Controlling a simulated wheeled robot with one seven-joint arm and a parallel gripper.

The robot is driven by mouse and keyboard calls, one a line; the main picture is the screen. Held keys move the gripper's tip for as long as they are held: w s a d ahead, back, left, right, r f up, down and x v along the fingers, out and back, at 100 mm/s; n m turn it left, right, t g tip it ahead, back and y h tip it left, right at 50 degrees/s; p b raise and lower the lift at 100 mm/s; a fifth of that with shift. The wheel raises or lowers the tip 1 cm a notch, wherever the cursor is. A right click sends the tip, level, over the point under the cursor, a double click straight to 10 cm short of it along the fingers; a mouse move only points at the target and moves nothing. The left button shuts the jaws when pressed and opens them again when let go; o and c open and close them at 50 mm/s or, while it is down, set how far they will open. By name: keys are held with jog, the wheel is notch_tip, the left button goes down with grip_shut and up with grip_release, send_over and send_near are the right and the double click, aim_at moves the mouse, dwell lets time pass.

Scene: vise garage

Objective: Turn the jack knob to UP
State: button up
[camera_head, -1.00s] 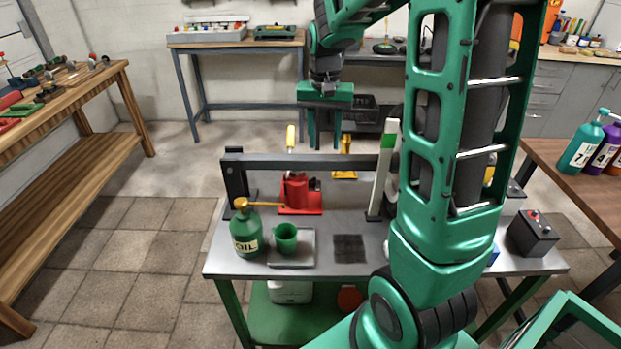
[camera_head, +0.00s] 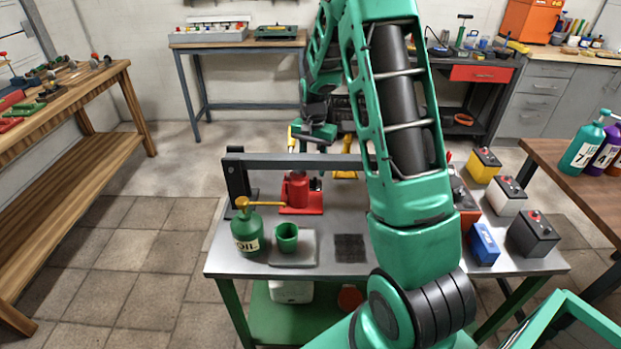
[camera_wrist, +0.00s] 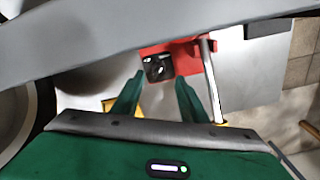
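The red jack (camera_head: 297,189) stands on a red base on the metal bench, under the grey beam. Its black knob (camera_wrist: 158,67) has white markings too small to read; it also shows beside the jack body in the head view (camera_head: 315,184). My gripper (camera_wrist: 159,76) is open and empty. In the wrist view its two green fingertips lie either side of the knob's near edge, with gaps; I cannot tell their depth from it.
The grey beam (camera_head: 300,161) crosses close to my gripper and fills the top of the wrist view. A metal lever (camera_wrist: 210,80) rises right of the knob there. An oil can (camera_head: 247,231), green cup (camera_head: 286,238) and yellow stand (camera_head: 346,166) are near the jack.

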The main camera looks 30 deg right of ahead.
aim_at(313, 182)
jog(key=shift+f, duration=2.45)
grip_shut()
